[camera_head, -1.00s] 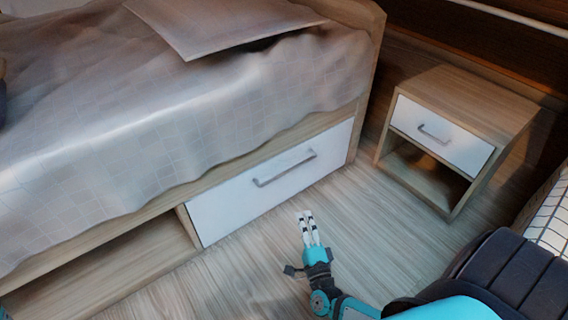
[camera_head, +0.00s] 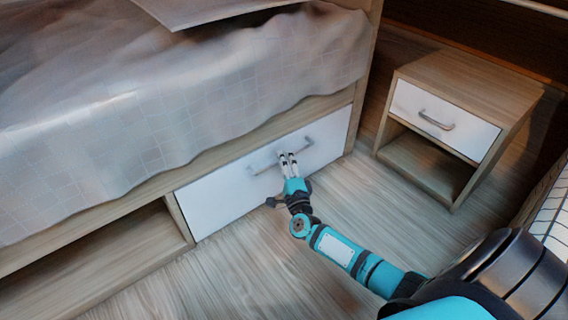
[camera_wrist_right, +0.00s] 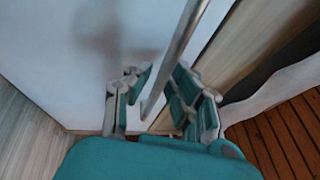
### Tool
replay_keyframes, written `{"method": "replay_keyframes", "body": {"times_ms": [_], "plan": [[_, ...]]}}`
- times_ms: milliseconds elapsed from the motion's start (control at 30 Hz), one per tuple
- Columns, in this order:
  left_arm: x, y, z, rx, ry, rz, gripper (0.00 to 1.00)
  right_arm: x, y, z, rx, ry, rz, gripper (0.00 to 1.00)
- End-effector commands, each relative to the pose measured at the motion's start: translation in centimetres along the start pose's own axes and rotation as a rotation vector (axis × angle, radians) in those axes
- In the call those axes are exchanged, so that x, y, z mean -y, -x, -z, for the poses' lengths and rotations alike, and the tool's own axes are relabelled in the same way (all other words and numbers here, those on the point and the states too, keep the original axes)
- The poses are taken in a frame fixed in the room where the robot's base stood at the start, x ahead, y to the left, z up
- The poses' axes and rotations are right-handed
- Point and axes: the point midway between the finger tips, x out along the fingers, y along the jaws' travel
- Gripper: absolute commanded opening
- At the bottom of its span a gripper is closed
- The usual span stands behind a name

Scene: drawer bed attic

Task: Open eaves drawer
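A white drawer front (camera_head: 222,203) with a grey bar handle (camera_head: 304,146) is set in the bed base, and it looks flush with the frame. My right gripper (camera_head: 287,158) is at the middle of this handle and hides part of it. In the right wrist view, the handle bar (camera_wrist_right: 181,38) runs down between the two fingers (camera_wrist_right: 158,88). The fingers are apart, with gaps beside the bar, so the gripper looks open around it. My left gripper is in neither view.
The bed's grey cover (camera_head: 110,130) hangs above the drawer. An open compartment (camera_head: 110,250) is left of it. A nightstand (camera_head: 515,95) with its own white drawer (camera_head: 440,118) stands at the right. Wooden floor (camera_head: 350,220) lies clear between them.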

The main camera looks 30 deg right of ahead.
Motion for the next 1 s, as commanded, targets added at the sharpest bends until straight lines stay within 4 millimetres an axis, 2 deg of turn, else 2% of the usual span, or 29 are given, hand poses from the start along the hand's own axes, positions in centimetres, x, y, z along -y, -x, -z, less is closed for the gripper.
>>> {"method": "replay_keyframes", "body": {"times_ms": [100,367,533,1000], "plan": [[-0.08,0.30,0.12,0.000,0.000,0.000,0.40,-0.02,-0.61,0.01,0.000,0.000,0.000,0.21],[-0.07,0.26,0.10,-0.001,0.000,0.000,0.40,0.06,-0.71,0.02,0.000,0.000,0.000,0.21],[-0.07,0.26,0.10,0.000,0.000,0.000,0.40,0.05,-0.70,0.02,0.000,0.000,0.000,0.00],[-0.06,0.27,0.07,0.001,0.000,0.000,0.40,-0.05,-0.64,0.01,0.000,-0.001,-0.002,0.00]]}}
